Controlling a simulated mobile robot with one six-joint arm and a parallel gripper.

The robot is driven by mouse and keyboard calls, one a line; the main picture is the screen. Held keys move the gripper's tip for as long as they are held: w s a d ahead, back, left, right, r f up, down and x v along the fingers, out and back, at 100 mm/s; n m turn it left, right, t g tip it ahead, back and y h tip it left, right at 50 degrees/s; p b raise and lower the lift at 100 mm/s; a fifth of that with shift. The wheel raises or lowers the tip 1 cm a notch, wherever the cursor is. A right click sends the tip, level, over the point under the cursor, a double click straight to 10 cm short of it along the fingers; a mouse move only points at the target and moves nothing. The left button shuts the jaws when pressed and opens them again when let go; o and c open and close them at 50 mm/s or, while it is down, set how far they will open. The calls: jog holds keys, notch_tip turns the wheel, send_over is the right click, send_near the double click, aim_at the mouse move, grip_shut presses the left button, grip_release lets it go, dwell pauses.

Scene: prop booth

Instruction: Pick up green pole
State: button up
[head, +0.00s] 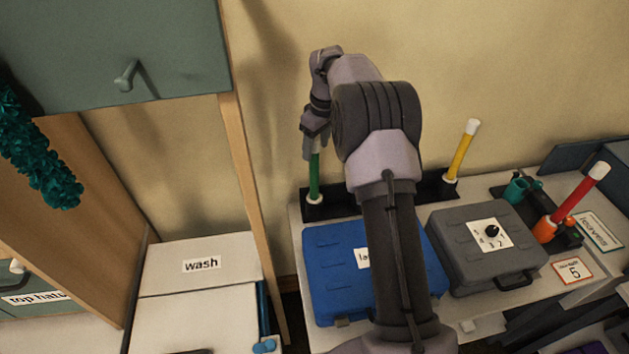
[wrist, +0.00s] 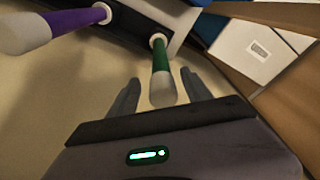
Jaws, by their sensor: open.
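The green pole (head: 314,176) stands upright in a black rack (head: 346,206) at the back of the table, just left of my arm in the head view. In the wrist view the green pole (wrist: 161,62), with its pale tip toward the camera, sits between the two fingers of my gripper (wrist: 160,97). The fingers are open, one on each side of the pole, with gaps showing. In the head view my gripper (head: 312,150) is at the upper end of the pole and hides part of its tip.
A purple pole (wrist: 62,28) stands near the green one in the wrist view. A yellow pole (head: 462,150) stands at the rack's right end. A blue case (head: 335,270) and a grey case (head: 470,265) lie in front. A wooden post (head: 255,200) rises to the left.

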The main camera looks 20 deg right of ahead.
aim_at(313, 157)
jog(key=f, duration=0.1)
jog(key=f+b, duration=0.1)
jog(key=f, duration=0.2)
jog(key=shift+w+a+f, duration=0.35)
jog(key=shift+f, duration=0.05)
jog(key=shift+r, duration=0.1)
jog(key=c, duration=0.4)
grip_shut()
dwell(0.4)
